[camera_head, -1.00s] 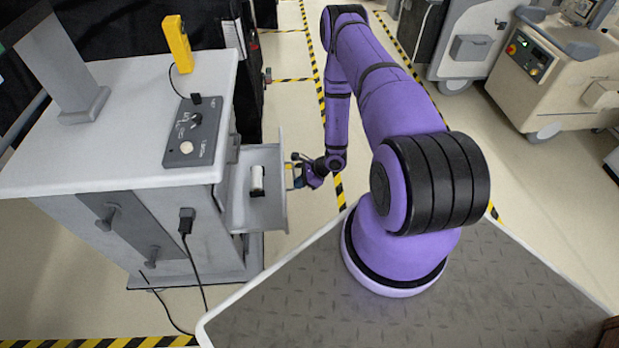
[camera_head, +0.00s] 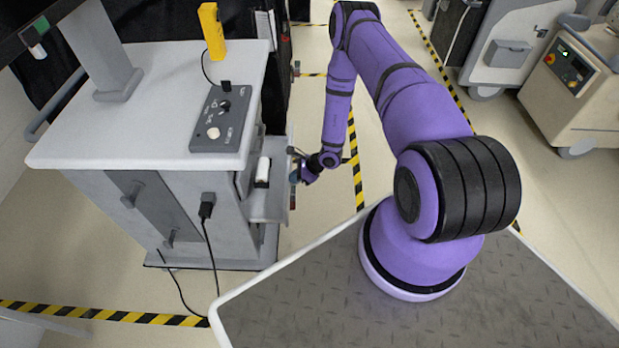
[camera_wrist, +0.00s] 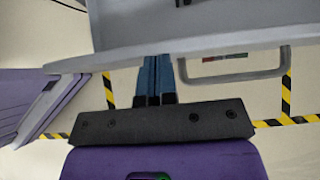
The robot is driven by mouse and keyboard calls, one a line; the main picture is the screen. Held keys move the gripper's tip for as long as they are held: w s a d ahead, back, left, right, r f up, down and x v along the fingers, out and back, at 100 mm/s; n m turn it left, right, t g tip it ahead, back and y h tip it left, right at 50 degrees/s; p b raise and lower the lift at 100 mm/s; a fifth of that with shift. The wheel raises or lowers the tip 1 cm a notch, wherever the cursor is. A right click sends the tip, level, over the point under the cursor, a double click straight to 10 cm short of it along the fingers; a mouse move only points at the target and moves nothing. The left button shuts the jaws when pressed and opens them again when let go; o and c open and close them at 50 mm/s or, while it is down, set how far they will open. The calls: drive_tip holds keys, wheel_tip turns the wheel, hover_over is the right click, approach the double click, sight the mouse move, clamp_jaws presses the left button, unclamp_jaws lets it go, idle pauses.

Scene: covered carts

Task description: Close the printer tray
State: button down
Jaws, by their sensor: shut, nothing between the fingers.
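The printer tray (camera_head: 268,207) is a light grey drawer that sticks out partway from the right side of the grey cart (camera_head: 180,205). A white cylinder with a dark part (camera_head: 262,170) sits in it. My gripper (camera_head: 294,178) is at the outer face of the tray, on its right side. In the wrist view, my gripper's blue fingers (camera_wrist: 153,82) are closed together and empty, with their tips at the grey tray wall (camera_wrist: 215,40). The tips are partly hidden under its edge, so I cannot tell the exact contact.
A control panel (camera_head: 222,120) and a yellow device (camera_head: 211,32) are on the cart top. A black cable (camera_head: 212,250) hangs down its front. A grey loop handle (camera_wrist: 230,78) shows beside my fingers. Beige machines (camera_head: 575,85) stand at the far right; floor between is clear.

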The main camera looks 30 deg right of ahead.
drive_tip(key=w+a, duration=0.4)
drive_tip(key=a, duration=0.3)
drive_tip(key=shift+w, duration=0.35)
drive_tip(key=s+d, duration=0.1)
drive_tip(key=d, duration=0.1)
drive_tip(key=s+d, duration=0.1)
drive_tip(key=d, duration=0.1)
drive_tip(key=shift+s+r, duration=0.3)
drive_tip(key=shift+s, duration=0.05)
drive_tip(key=v, duration=0.9)
drive_tip(key=d+f+t+y, duration=0.4)
drive_tip(key=f+t+y, duration=0.1)
drive_tip(key=f+y, duration=0.3)
drive_tip(key=w+x, duration=0.1)
drive_tip(key=x, duration=1.3)
drive_tip(key=shift+f, duration=0.35)
